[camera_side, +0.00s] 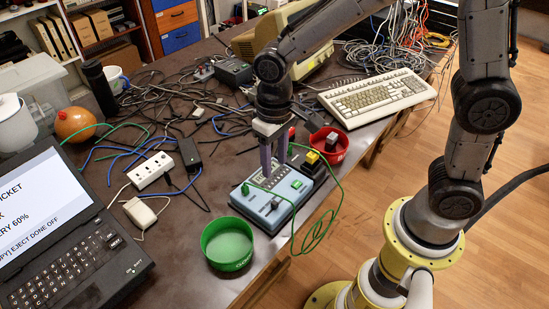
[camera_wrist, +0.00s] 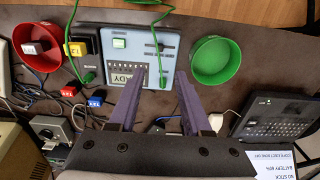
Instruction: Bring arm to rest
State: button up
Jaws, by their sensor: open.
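My gripper (camera_side: 271,165) points down over a blue-grey box (camera_side: 276,212) with switches and sockets, near its back edge in the side view. A lit display on the box reads "ADY", partly hidden by a finger. Whether the fingertips touch the box cannot be told. A green cable (camera_side: 333,190) runs from the box and loops over the table's front edge.
A green bowl (camera_side: 228,246) stands left of the box. A red bowl (camera_side: 330,150) holding a small block and a black piece with a yellow block (camera_side: 312,158) stand right. A laptop (camera_side: 65,235), power strip (camera_side: 150,170), keyboard (camera_side: 377,97) and tangled cables crowd the table.

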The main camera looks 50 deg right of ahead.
jog(key=s+d+r+m+t, duration=0.2)
jog(key=s+d+r+t, duration=0.2)
jog(key=d+r, duration=0.6)
jog(key=s+d+r+n+t, duration=0.1)
jog(key=s+r+n, duration=0.1)
jog(key=s, duration=0.9)
jog(key=shift+s+d+t, duration=0.25)
jog(key=shift+t, duration=0.05)
jog(key=shift+r, duration=0.15)
jog(key=shift+c, duration=0.3)
dwell(0.9)
